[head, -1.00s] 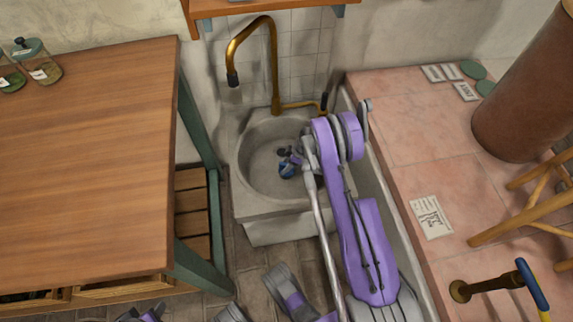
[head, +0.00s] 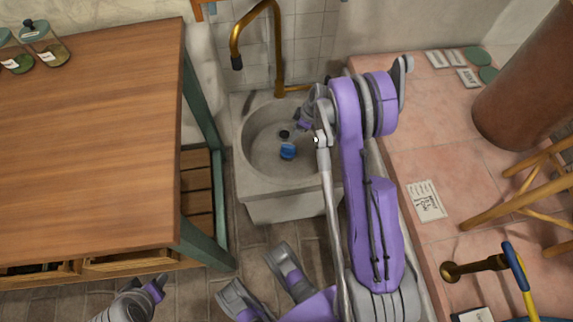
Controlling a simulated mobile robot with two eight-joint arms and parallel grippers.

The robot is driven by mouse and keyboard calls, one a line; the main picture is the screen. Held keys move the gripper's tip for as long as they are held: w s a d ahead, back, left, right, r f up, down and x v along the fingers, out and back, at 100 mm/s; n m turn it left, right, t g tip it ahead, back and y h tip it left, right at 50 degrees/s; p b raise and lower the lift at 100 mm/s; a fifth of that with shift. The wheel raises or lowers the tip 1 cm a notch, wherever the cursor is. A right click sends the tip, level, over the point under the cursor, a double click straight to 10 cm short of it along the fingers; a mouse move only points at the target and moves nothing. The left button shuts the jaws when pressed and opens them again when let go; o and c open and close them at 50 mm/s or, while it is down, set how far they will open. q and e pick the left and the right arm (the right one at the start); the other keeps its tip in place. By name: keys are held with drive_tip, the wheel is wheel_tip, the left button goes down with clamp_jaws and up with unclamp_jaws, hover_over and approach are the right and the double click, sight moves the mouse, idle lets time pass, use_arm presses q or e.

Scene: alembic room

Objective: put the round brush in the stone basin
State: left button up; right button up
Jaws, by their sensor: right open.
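The stone basin (head: 247,170) stands against the tiled wall below a brass tap. The round brush, which I take to be the small blue round thing (head: 287,152), lies on the basin floor beside the dark drain. My right gripper (head: 301,126) is open over the right part of the basin, apart from the blue thing, and my own forearm partly hides it. A grey and purple end of my left arm (head: 152,290) shows at the bottom left; its jaws cannot be made out.
A brass tap (head: 279,60) arches above the basin. A wooden table (head: 90,140) stands on the left. A pink tiled ledge (head: 425,150) is on the right, with a brown column (head: 525,95), labels and a wooden stool (head: 520,200). Floor shows in front of the basin.

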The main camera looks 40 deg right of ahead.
drive_tip(key=s+a+r+m+h, duration=0.1)
drive_tip(key=s+a+r+m, duration=0.1)
drive_tip(key=s+a+r, duration=0.4)
drive_tip(key=s+a+r+m+h, duration=0.1)
drive_tip(key=a+r, duration=0.8)
drive_tip(key=r, duration=0.1)
drive_tip(key=s+a+r+m, duration=0.1)
drive_tip(key=s+a+m, duration=0.1)
drive_tip(key=s, duration=0.5)
drive_tip(key=s+a+r+m+t, duration=0.1)
drive_tip(key=s+a+r+m, duration=0.1)
drive_tip(key=s+a, duration=0.3)
drive_tip(key=s, duration=0.2)
drive_tip(key=shift+s+a+r+h, duration=0.2)
drive_tip(key=shift+s+r+h, duration=0.1)
